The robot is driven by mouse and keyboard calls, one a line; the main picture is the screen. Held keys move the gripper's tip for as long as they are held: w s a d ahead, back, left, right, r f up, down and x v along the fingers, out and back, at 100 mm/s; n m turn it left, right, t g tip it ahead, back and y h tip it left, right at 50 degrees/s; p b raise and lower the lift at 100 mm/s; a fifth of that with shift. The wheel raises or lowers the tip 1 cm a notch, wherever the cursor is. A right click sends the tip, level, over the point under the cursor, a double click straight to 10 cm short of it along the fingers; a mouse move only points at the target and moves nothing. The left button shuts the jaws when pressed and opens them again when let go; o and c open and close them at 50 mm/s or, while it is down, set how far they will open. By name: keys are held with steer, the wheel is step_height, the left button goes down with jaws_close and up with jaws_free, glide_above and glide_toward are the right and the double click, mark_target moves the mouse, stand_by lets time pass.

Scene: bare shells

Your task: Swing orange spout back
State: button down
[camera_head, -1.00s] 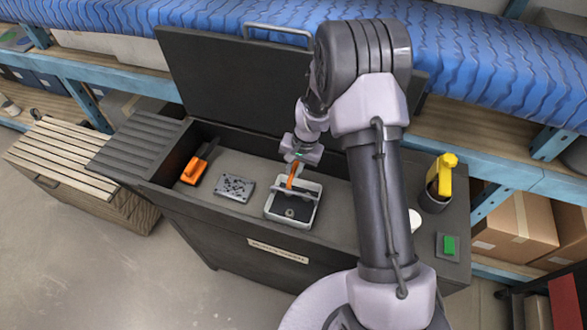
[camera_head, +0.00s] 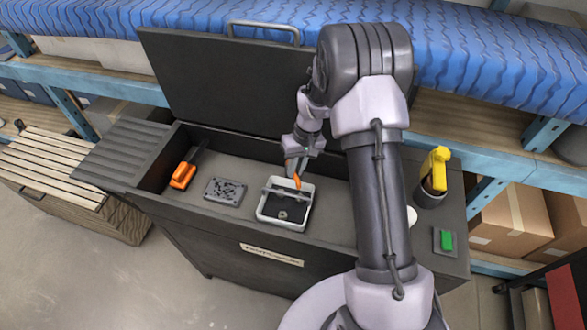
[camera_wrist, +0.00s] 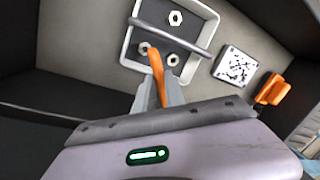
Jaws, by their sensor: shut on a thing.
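The orange spout (camera_head: 297,180) shows as a short slim piece at the back right of a white-rimmed basin (camera_head: 262,211). In the wrist view the spout (camera_wrist: 156,68) rises between my fingertips and points toward the basin (camera_wrist: 127,45). My gripper (camera_head: 297,168) comes down from behind and above; in the wrist view my gripper (camera_wrist: 158,92) is shut on the spout. The fingers hide the spout's lower part. A grey bar (camera_wrist: 170,38) crosses the basin.
Nuts (camera_wrist: 175,18) lie in the basin. A speckled plate (camera_head: 225,192) and an orange-handled tool (camera_head: 183,175) lie to its left. A raised dark lid (camera_head: 225,85) stands behind.

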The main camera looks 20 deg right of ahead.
steer(key=shift+d, duration=0.1)
steer(key=shift+w, duration=0.1)
stand_by(0.3)
steer(key=c, duration=1.4)
jaws_free()
step_height(320, 180, up, 7)
steer(key=d+p, duration=0.1)
steer(key=p, duration=0.1)
steer(key=shift+d+r, duration=0.2)
steer(key=shift+c, duration=0.3)
